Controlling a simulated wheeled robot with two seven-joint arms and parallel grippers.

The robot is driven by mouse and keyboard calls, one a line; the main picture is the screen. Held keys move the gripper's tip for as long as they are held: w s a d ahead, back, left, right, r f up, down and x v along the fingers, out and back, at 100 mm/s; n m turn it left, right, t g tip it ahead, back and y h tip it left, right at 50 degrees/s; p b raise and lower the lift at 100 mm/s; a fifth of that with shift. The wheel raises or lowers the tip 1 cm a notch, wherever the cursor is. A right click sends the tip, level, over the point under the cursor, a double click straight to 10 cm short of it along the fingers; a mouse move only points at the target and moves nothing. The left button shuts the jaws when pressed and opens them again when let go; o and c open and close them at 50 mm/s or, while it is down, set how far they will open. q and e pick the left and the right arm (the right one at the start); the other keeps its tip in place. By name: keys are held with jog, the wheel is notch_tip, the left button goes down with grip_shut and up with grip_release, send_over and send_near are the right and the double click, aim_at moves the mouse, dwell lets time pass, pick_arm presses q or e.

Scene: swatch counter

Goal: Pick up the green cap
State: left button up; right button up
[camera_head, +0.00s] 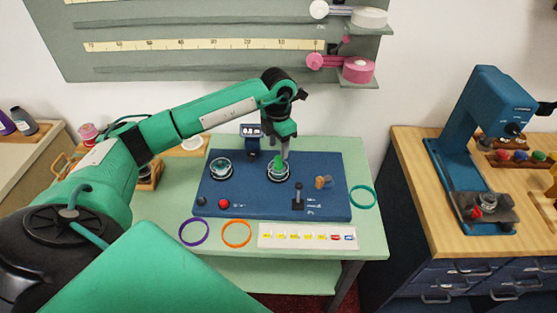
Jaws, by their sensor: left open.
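A small green piece that looks like the green cap (279,162) is at the right-hand round holder (278,173) on the blue panel (245,200). My left gripper (285,156) points down right over this holder, its fingers open and close beside the green piece. The fingers partly cover it, and I cannot tell whether they touch it. My right gripper is not in view.
A second round holder (220,168), a red button (223,203) and a black lever (298,196) are on the panel. Purple (194,232), orange (237,233) and teal (363,196) rings and a colour strip (307,236) lie around it. A blue press (475,140) stands right.

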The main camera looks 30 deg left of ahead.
aim_at(279, 157)
pick_arm(q)
jog(key=f, duration=0.1)
jog(key=f+p, duration=0.2)
jog(key=f, duration=0.1)
jog(key=shift+s+d, duration=0.2)
jog(key=shift+d, duration=0.05)
jog(key=shift+f, duration=0.6)
jog(key=c, duration=0.9)
jog(key=shift+c, duration=0.7)
